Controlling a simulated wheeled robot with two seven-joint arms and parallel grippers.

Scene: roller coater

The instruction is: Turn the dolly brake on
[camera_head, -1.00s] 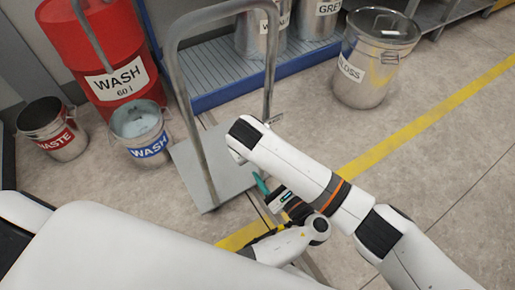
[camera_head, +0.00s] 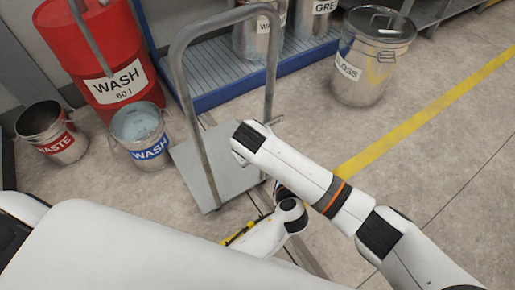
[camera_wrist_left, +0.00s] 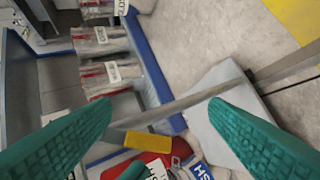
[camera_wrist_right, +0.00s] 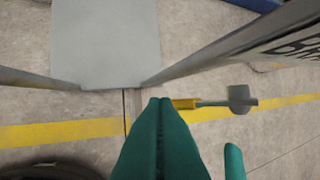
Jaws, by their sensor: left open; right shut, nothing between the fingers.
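The dolly, with a grey plate (camera_head: 215,160) and a tubular handle frame (camera_head: 187,95), stands in the middle of the head view. In the right wrist view its plate (camera_wrist_right: 105,40) is at the top. There a lever with a yellow end (camera_wrist_right: 185,103) and a grey knob (camera_wrist_right: 240,99) lies below a partly visible "B..." label (camera_wrist_right: 295,47). My right gripper (camera_wrist_right: 160,102) is shut and empty, its tips close to the yellow end; contact is unclear. In the head view my right arm hides it. My left gripper (camera_wrist_left: 160,115) is open, with a dolly bar (camera_wrist_left: 185,102) visible beyond its fingers.
A red wash drum (camera_head: 105,50), waste bucket (camera_head: 55,135) and wash bucket (camera_head: 140,130) stand left of the dolly. A blue-edged rack (camera_head: 225,90) with cans is behind it. A gloss can (camera_head: 365,70) stands at right. Floor beyond the yellow line (camera_head: 410,130) is clear.

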